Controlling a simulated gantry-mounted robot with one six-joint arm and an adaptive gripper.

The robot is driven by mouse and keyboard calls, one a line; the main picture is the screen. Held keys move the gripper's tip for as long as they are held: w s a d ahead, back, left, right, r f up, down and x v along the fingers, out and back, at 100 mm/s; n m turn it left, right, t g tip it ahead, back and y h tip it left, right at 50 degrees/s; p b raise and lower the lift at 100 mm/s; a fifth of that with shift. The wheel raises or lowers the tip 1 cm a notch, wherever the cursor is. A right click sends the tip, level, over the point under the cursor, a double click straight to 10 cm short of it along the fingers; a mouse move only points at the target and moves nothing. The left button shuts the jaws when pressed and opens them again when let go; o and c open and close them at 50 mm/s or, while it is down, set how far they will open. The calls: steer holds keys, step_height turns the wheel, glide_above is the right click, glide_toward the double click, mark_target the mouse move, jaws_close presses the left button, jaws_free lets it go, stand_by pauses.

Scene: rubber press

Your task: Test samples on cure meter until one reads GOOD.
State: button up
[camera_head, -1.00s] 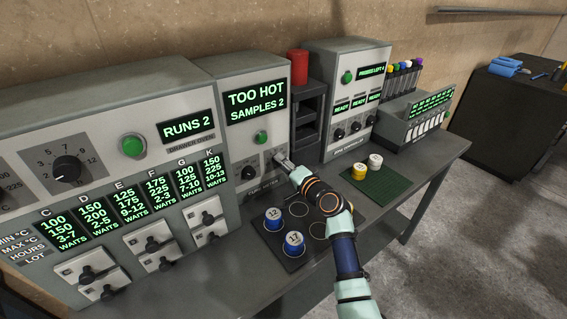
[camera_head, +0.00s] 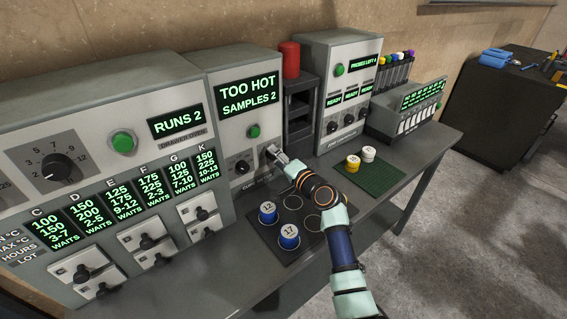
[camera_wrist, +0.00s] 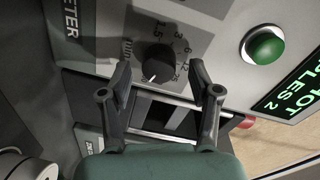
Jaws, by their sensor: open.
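The cure meter (camera_head: 243,107) is the grey unit in the middle. Its display (camera_head: 249,96) reads TOO HOT, SAMPLES 2. It has a green button (camera_head: 253,131) and a dial (camera_head: 242,167), which also shows in the wrist view (camera_wrist: 158,62). My gripper (camera_head: 273,151) is at the lower right of the meter's front. Blue samples 12 (camera_head: 268,211) and 17 (camera_head: 289,235) stand on a dark mat (camera_head: 285,213).
A green mat (camera_head: 381,182) holds a yellow piece (camera_head: 353,161) and a white one (camera_head: 369,153). The drawer oven (camera_head: 100,150) reads RUNS 2 at left. A red cylinder (camera_head: 290,60) stands on a dark rack between.

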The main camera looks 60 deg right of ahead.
steer(key=v, duration=1.1)
steer(key=shift+s+a, duration=0.15)
steer(key=shift+s, duration=0.2)
steer(key=shift+c, duration=0.6)
steer(key=a+r+m+p, duration=0.1)
steer(key=r+p, duration=0.2)
steer(key=p, duration=0.1)
steer(key=a+r+m+p, duration=0.1)
steer(key=a+r+p, duration=0.1)
steer(key=r+p, duration=0.1)
steer(key=a+r+m+p, duration=0.1)
steer(key=a+r+p, duration=0.1)
steer(key=p, duration=0.4)
steer(key=shift+w+r+t, duration=0.1)
steer(key=shift+r+t, duration=0.2)
steer(key=shift+r, duration=0.25)
jaws_close()
steer(key=shift+a+m, duration=0.3)
steer(key=shift+m, duration=0.1)
